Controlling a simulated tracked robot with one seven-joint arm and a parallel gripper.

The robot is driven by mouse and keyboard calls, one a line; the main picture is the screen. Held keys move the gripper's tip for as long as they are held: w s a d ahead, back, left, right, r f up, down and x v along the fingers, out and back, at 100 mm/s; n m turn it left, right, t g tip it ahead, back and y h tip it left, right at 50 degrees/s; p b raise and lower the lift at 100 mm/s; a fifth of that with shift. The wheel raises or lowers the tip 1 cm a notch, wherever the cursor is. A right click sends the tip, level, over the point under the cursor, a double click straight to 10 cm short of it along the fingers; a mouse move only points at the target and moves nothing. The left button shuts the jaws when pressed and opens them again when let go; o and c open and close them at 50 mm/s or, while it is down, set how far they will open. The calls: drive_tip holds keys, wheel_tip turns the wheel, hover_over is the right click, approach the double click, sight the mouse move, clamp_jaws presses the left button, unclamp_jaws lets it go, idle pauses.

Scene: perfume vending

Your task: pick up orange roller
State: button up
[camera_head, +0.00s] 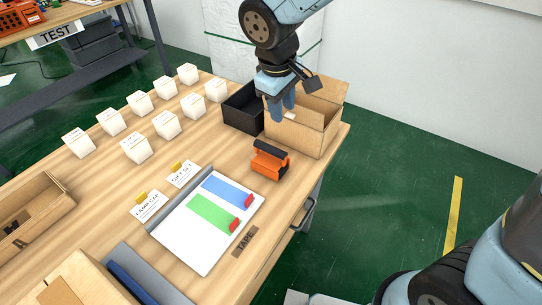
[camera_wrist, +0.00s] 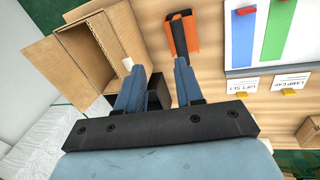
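The orange roller (camera_head: 269,161) lies on the wooden table with a black part along its top, in front of the cardboard box. It also shows in the wrist view (camera_wrist: 184,36), beyond my fingertips. My gripper (camera_head: 281,108) is above the open cardboard box and the black bin, behind the roller and apart from it. In the wrist view my gripper (camera_wrist: 156,65) has its two blue fingers spread, with nothing held between them.
The cardboard box (camera_head: 300,137) and black bin (camera_head: 238,118) stand at the table's back right. Several white boxes (camera_head: 166,125) stand left. A white board (camera_head: 180,250) with blue and green strips lies in front. Bare table surrounds the roller.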

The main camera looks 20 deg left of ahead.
sight(272, 148)
drive_tip(key=shift+n, duration=0.6)
drive_tip(key=a+f, duration=0.1)
drive_tip(key=f, duration=0.2)
drive_tip(key=a+f, duration=0.1)
drive_tip(key=f, duration=0.2)
drive_tip(key=a+f, duration=0.1)
drive_tip(key=f, duration=0.2)
drive_tip(key=shift+s+a+f, duration=0.1)
drive_tip(key=shift+s+f, duration=0.25)
drive_tip(key=shift+d+x, duration=0.2)
drive_tip(key=shift+x, duration=1.35)
drive_tip(key=shift+d+x, duration=0.2)
drive_tip(key=shift+x, duration=1.35)
drive_tip(key=shift+s, duration=0.1)
drive_tip(key=shift+c, duration=0.4)
drive_tip(key=c, duration=0.5)
drive_tip(key=shift+r, duration=0.15)
drive_tip(key=shift+c, duration=0.2)
